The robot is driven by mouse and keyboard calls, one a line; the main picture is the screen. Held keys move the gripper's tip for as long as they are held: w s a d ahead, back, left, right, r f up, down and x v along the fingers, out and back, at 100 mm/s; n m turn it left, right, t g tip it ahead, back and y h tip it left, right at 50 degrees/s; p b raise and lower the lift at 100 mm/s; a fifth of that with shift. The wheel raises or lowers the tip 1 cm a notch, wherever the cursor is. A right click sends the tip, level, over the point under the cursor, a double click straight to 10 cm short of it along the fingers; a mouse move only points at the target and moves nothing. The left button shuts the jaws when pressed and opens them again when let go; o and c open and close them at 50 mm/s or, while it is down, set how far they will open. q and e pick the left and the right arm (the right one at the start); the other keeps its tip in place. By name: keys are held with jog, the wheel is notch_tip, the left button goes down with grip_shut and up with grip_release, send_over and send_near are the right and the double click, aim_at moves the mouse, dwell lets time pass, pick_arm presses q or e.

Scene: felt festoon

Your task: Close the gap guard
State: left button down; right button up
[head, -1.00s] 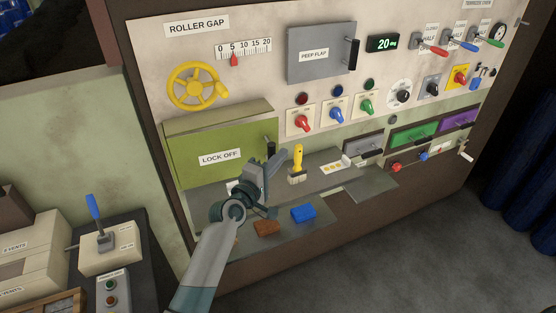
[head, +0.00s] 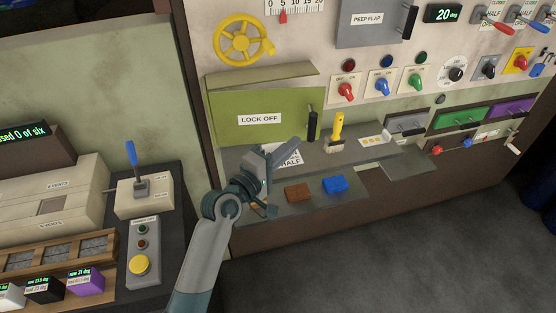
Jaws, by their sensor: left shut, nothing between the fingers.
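The gap guard appears to be the olive-green panel (head: 235,118) labelled LOCK OFF, below the yellow handwheel. Its black upright handle (head: 312,124) is at its right end. The panel's front faces me and a green top flap or ledge (head: 262,76) slopes over it; I cannot tell how far it is open. My left gripper (head: 294,148) is shut and empty, just below and left of the handle, with no clear contact. It partly hides a white label (head: 290,158) below the panel. My right gripper is not in view.
A grey peep flap (head: 372,22) and coloured switches are at upper right. A console with a blue lever (head: 131,154) stands left. Floor is clear at lower right.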

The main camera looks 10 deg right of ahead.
pick_arm(q)
jog(key=v, duration=0.5)
jog(key=shift+s+d+b, duration=0.1)
jog(key=shift+s+b, duration=0.05)
jog(key=shift+b, duration=0.25)
